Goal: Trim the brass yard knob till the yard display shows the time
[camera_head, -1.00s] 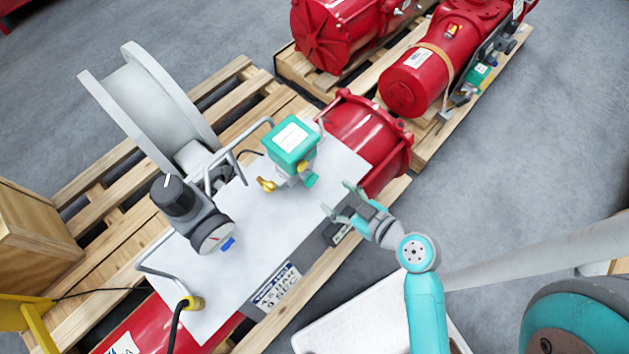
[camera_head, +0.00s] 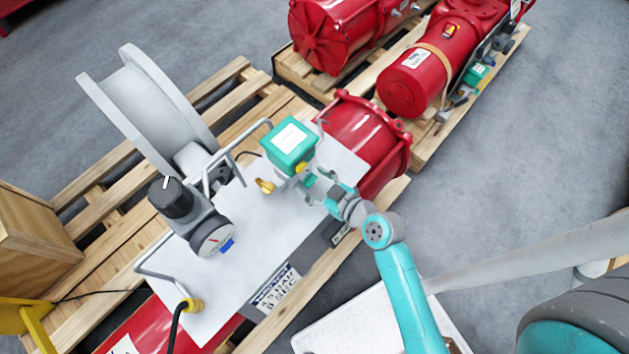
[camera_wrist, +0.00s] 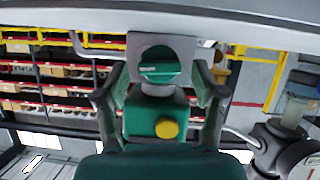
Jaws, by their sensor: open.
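A teal-topped valve unit (camera_head: 289,143) stands upright on the white sheet over the red actuator. A brass-coloured fitting (camera_head: 265,186) sticks out on its left, and a yellow round part (camera_head: 301,167) shows beneath the teal top. Which one is the brass yard knob is unclear. In the wrist view I see the yellow round part (camera_wrist: 167,128) and a green knob (camera_wrist: 160,62). My gripper (camera_head: 318,185) is open at the unit's right side; its fingers (camera_wrist: 160,100) stand either side of the unit in the wrist view, apparently empty. The white face on the teal top (camera_head: 291,136) is unreadable.
A plate (camera_head: 277,287) on the front appears to read 4.5 BAR, 9 SEC. A grey device with a black knob (camera_head: 174,196) and round gauge (camera_head: 212,236) stands left. Bent metal handles (camera_head: 222,160) flank the unit. A large grey wheel (camera_head: 150,105) stands behind.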

